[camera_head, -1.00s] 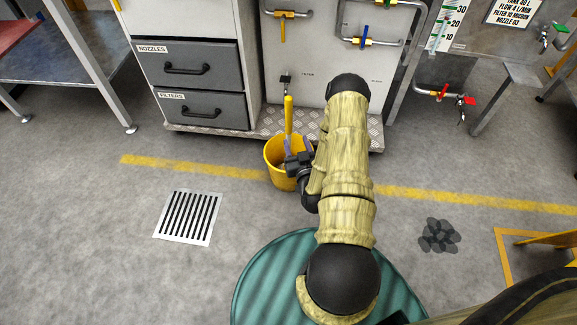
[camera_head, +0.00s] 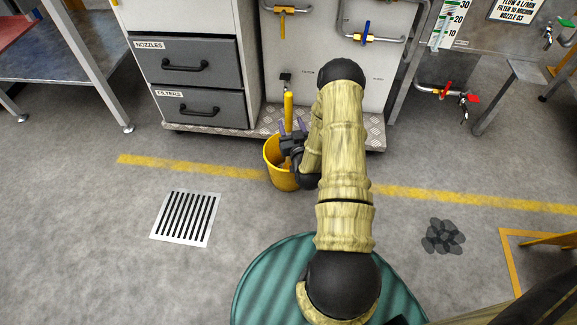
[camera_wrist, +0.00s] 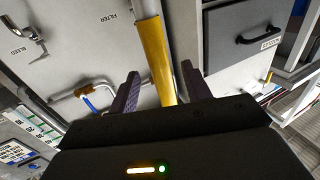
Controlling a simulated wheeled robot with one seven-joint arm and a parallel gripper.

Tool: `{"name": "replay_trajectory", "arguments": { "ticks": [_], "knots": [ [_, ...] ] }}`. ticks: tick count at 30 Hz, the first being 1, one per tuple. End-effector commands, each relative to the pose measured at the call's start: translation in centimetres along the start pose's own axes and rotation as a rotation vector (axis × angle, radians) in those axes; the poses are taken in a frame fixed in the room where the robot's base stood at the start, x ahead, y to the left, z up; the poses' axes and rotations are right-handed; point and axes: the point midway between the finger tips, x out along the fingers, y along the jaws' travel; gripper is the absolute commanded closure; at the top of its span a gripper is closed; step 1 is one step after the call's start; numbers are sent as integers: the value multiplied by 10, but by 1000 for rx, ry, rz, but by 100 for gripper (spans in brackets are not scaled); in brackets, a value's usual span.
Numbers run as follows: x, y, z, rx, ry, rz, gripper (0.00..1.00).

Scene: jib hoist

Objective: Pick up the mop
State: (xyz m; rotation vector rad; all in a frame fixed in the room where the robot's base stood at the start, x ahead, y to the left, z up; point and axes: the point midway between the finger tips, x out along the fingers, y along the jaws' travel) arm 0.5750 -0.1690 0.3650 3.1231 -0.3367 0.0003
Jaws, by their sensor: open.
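The mop's yellow handle (camera_head: 288,112) stands upright in a yellow bucket (camera_head: 274,172) in front of the cabinet. The mop's lower end is hidden inside the bucket. My gripper (camera_head: 291,128) is open at the handle, just above the bucket's rim. In the wrist view, the yellow handle (camera_wrist: 155,55) rises between the two purple-grey fingers of my gripper (camera_wrist: 160,88), with a gap visible on each side. My arm and wrist cover part of the bucket's right side.
A cabinet with grey drawers (camera_head: 187,60) stands on a metal-plate base (camera_head: 225,135) close behind the bucket. A floor grate (camera_head: 185,218) lies to the left. A dark wet patch (camera_head: 443,236) lies to the right. Pipes with valves (camera_head: 370,40) run above.

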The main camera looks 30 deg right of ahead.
Motion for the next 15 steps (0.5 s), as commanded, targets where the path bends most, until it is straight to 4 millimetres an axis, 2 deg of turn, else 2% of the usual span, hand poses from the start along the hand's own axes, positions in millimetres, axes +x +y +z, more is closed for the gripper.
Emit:
{"name": "replay_trajectory", "arguments": {
  "ticks": [1, 7, 15],
  "knots": [
    [7, 0, 6, 0, 4, 0, 52],
    [33, 0, 5, 0, 3, 1, 52],
    [36, 0, 3, 1, -1, 0, 52]
  ]
}}
